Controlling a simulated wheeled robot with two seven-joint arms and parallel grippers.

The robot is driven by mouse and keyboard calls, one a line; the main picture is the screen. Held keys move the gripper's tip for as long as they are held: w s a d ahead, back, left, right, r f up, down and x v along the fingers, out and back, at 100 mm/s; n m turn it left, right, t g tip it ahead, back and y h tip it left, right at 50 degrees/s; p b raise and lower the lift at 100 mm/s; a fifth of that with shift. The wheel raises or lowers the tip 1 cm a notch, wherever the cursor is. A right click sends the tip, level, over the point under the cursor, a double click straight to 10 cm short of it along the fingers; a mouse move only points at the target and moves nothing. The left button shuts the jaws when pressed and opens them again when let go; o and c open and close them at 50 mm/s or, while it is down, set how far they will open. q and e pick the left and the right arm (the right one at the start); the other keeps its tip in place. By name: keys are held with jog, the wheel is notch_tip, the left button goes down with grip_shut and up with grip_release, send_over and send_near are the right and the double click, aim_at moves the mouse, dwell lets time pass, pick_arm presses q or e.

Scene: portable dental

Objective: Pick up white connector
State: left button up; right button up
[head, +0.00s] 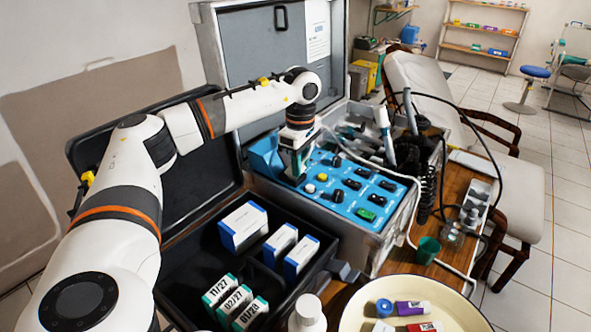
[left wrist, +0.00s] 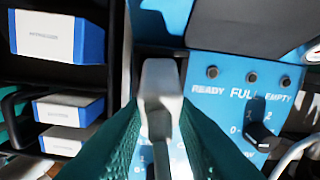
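The white connector (left wrist: 160,90) is a pale, blocky piece in the middle of the left wrist view, between the two teal fingers of my left gripper (left wrist: 160,112). Both fingers lie close along its sides, and the gripper looks shut on it. In the head view my left gripper (head: 297,155) points down over the left edge of the blue control panel (head: 340,206), and the connector is mostly hidden there. I cannot tell whether the connector touches the panel. My right gripper is not in view.
The panel carries dark knobs and sits in an open metal case (head: 374,238). A black case (head: 172,270) with white-blue boxes (head: 243,226) stands left. A cream tray (head: 455,298), a green cup (head: 428,249) and a white bottle (head: 307,314) are in front. A pale hose (head: 405,178) crosses the panel's right side.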

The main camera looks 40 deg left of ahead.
pick_arm(q)
grip_shut()
notch_tip(320, 180, up, 10)
jog(key=shift+r, duration=0.1)
dwell(0.5)
